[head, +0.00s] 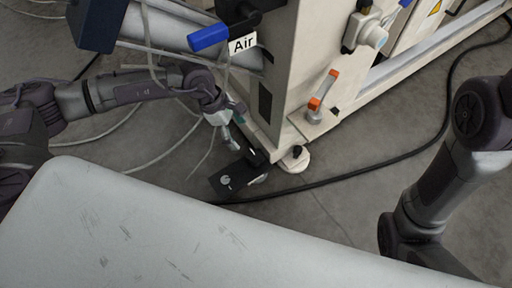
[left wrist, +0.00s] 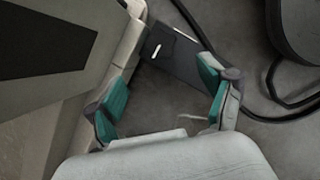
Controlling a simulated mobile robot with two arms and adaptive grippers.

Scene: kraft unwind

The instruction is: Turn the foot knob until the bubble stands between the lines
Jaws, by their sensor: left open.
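My left gripper (head: 230,128) is open beside the lower corner of the cream machine frame. In the left wrist view its teal-padded fingers (left wrist: 163,98) stand wide apart with nothing between the pads. A black plate (head: 232,180) juts from the foot of the frame, with a small pale round mark on it; it also shows beyond the fingers in the left wrist view (left wrist: 182,62). A small black knob (head: 297,151) stands on a white round foot (head: 294,162). I cannot tell which part is the foot knob. The bubble and its lines are too small to make out.
The cream frame (head: 287,75) carries a blue-handled valve (head: 209,37) with an "Air" label and an orange-handled clamp (head: 322,92). A black cable (head: 385,167) runs across the grey floor. Thin pale hoses lie at the left. My right arm is at the right edge.

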